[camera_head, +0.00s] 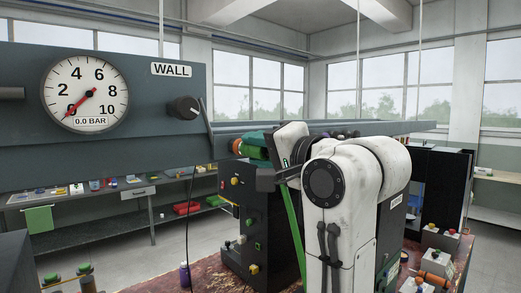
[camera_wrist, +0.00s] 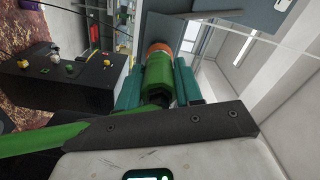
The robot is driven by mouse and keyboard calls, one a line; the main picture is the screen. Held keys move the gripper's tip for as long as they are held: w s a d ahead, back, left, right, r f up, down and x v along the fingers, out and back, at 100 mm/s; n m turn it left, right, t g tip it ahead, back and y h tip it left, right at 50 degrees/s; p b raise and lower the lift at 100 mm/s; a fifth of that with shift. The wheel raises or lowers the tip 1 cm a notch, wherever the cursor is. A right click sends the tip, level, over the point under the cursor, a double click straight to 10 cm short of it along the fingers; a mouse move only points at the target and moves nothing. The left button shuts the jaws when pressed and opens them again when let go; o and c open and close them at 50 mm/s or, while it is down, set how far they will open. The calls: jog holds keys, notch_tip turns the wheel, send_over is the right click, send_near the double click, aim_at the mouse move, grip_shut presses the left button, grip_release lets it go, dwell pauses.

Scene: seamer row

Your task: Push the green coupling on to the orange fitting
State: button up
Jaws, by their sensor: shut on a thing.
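The green coupling (camera_wrist: 158,78) is between the two teal fingers of my gripper (camera_wrist: 160,85) in the wrist view, and the gripper is shut on it. The orange fitting (camera_wrist: 160,48) is straight ahead of the coupling's far end, in line with it. The two look close or touching; I cannot tell how far the coupling is on. A green hose (camera_wrist: 45,137) runs from behind the coupling to the left. In the head view my gripper (camera_head: 258,140) is behind my white arm, by the dark cabinet's top, and the hose (camera_head: 292,220) hangs down.
A round gauge (camera_head: 85,94) on the dark wall panel (camera_head: 150,100) reads 0.0 BAR. A black knob (camera_head: 184,109) sits to its right. The dark cabinet (camera_head: 245,210) carries coloured buttons. A long grey rail (camera_head: 390,127) runs right behind my arm. A workbench (camera_head: 110,190) stands at the back left.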

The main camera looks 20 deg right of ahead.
jog(key=o, duration=1.1)
jog(key=shift+c, duration=0.2)
jog(key=b+v, duration=0.3)
jog(key=v, duration=0.7)
jog(key=shift+s, duration=0.35)
jog(key=shift+d, duration=0.1)
notch_tip(320, 180, down, 19)
jog(key=w+d+n+g+h, duration=0.1)
jog(key=w+g+h, duration=0.1)
jog(key=w+g, duration=0.15)
jog(key=s+d+f+n+g+h+b, duration=0.1)
jog(key=s+f+g, duration=0.15)
jog(key=f, duration=0.85)
jog(key=s+d+f+n+g+h+b, duration=0.15)
jog(key=s+f, duration=0.25)
jog(key=f, duration=0.7)
jog(key=s+f+n+g+h, duration=0.1)
jog(key=s+f+n+g, duration=0.4)
jog(key=s+f, duration=2)
jog(key=s+g, duration=0.1)
jog(key=g, duration=0.2)
jog(key=shift+d+n+g, duration=0.35)
jog(key=shift+d, duration=0.05)
